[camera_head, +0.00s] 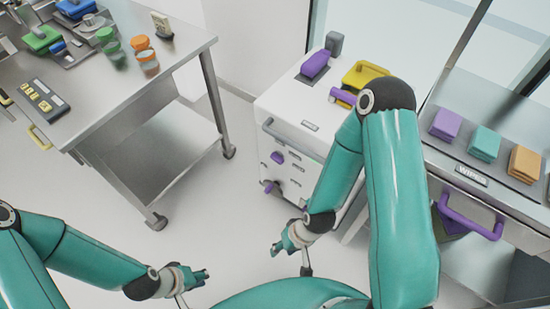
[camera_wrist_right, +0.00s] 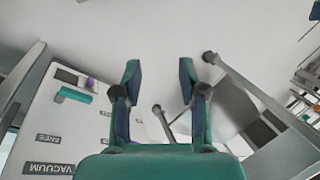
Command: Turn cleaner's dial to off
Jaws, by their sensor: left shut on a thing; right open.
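A white cabinet-like unit (camera_head: 330,112), likely the cleaner, stands right of centre in the head view. Its front carries purple knobs (camera_head: 277,158), one above the other; which is the dial, and its setting, I cannot tell. A white face marked VACUUM (camera_wrist_right: 48,168) and FREE shows at the left of the right wrist view. My right gripper (camera_head: 281,247) is low in front of the unit, apart from the knobs. In the wrist view its fingers (camera_wrist_right: 160,78) are spread and empty. My left gripper (camera_head: 203,276) is further left, shut on a thin metal piece (camera_head: 181,301), mostly hidden.
A steel table (camera_head: 120,98) with jars and blocks stands at the left, on casters. A purple object (camera_head: 315,64) and yellow object (camera_head: 364,73) lie on the unit's top. A wipes counter (camera_head: 472,182) is at right. White floor is clear between table and unit.

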